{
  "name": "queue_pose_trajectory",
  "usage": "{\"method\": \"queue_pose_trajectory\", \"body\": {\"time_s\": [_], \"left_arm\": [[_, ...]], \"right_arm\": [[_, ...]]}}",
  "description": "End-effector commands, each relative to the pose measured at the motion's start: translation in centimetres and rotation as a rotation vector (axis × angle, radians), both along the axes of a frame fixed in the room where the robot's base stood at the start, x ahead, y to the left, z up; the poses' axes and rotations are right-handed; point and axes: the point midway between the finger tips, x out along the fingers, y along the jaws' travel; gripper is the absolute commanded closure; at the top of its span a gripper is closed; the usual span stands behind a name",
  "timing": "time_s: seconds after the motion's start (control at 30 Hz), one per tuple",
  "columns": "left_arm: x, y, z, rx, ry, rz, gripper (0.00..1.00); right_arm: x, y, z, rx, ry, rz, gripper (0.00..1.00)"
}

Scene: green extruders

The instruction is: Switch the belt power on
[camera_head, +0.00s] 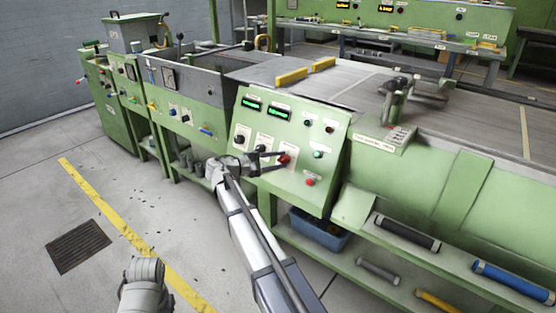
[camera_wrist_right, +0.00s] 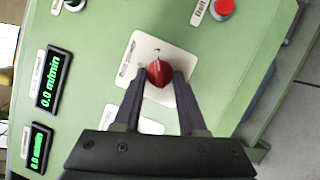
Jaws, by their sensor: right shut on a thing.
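A red rotary switch (camera_wrist_right: 159,73) sits on a white plate (camera_wrist_right: 146,50) on the green sloped control panel (camera_head: 312,130). My right gripper (camera_wrist_right: 159,76) has one finger on each side of the red knob and is shut on it. In the head view the right gripper (camera_head: 283,159) reaches the panel from the left, at the same red switch (camera_head: 286,159). The lettering on the plate is too small to read. A white mark on the knob points towards the top of the wrist view.
Two green displays (camera_wrist_right: 52,80) are on the panel; one reads 0.0 m/min. A red button (camera_wrist_right: 224,8) labelled "Belt" and a black knob (camera_head: 239,139) are nearby. A blue bin (camera_head: 318,230) stands on the shelf below. Open floor lies at the left.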

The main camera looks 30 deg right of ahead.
Motion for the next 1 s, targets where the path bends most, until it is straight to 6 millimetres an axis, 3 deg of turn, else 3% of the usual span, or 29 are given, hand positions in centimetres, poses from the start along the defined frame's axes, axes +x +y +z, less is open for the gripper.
{"method": "queue_pose_trajectory", "body": {"time_s": [0.43, 0.47, 0.5, 0.73, 1.0], "left_arm": [[0.00, 0.00, 0.06, 0.000, 0.000, 0.000, 1.00], [0.00, 0.00, 0.05, 0.000, 0.000, 0.000, 1.00], [0.00, 0.00, 0.05, 0.000, 0.000, 0.000, 1.00], [0.00, 0.00, 0.05, 0.000, 0.000, 0.000, 1.00], [0.00, 0.01, 0.14, 0.000, 0.000, 0.000, 1.00]], "right_arm": [[0.03, -0.03, -0.01, 0.003, -0.010, -0.003, 1.00], [0.02, -0.03, 0.00, 0.003, -0.009, -0.003, 0.58], [0.02, -0.03, 0.00, 0.003, -0.009, -0.003, 0.53], [0.02, -0.02, -0.01, 0.003, -0.008, -0.003, 0.29], [0.01, 0.25, 0.07, 0.003, -0.007, -0.003, 0.29]]}}
